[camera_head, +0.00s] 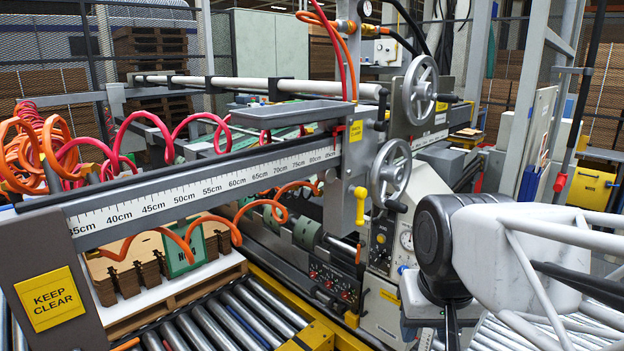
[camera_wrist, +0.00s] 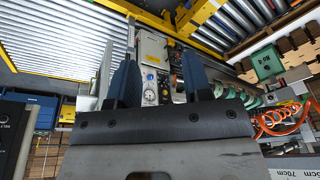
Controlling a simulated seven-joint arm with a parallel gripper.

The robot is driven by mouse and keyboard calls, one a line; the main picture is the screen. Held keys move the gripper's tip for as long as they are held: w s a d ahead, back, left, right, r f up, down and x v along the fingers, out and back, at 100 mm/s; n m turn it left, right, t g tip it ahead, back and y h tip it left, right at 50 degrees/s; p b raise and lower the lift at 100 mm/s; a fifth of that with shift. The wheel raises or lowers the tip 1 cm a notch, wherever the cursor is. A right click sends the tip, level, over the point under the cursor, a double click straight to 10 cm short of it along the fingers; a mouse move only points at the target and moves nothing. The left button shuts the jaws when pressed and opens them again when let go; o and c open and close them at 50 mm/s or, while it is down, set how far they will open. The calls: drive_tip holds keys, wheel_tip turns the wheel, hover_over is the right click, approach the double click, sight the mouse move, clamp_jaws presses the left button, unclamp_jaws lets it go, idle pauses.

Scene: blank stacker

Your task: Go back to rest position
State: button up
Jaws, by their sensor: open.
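My gripper (camera_wrist: 160,68) shows in the wrist view with two dark blue fingers spread well apart. Nothing is held between them; the machine's control panel shows in the background through the gap. In the head view my white and dark arm comes in from the right, in front of the machine (camera_head: 385,245). There the fingers are not clearly seen, low behind the dark wrist. The gripper appears to hang in free air, apart from the machine and rollers.
A roller conveyor (camera_head: 215,325) runs along the bottom left, bearing a pallet (camera_head: 190,290) with brown cardboard stacks and a green plate (camera_head: 182,248). A ruled beam (camera_head: 200,190) and two handwheels (camera_head: 391,168) stand left of my arm. A grey post (camera_head: 525,95) rises behind it.

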drive_tip(key=s+d+f, duration=0.2)
drive_tip(key=s+f, duration=0.1)
drive_tip(key=f, duration=0.2)
drive_tip(key=shift+s+d, duration=0.15)
drive_tip(key=shift+s, duration=0.1)
idle(0.9)
